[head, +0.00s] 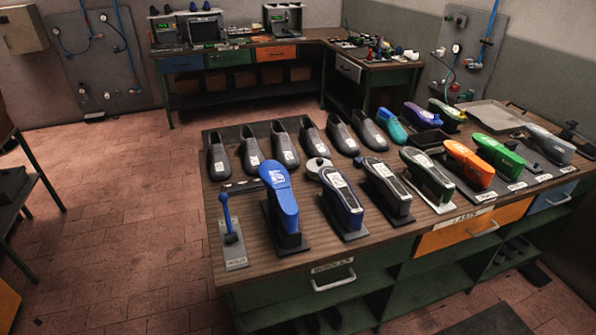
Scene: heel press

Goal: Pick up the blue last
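A blue last (280,193) with a white label stands tilted on a dark base at the front left of the wooden workbench (240,262). To its right, a second shape (342,205) has blue sides and a dark, labelled top, also on a dark base. Neither of my grippers shows in the head view, and nothing is seen holding the blue last.
A blue-handled tool (229,228) stands close to the left of the blue last. Grey shoes (284,145) line the back. Dark-topped shapes (387,190), an orange last (468,165) and a green last (499,155) stand to the right. Open floor (130,220) lies left of the bench.

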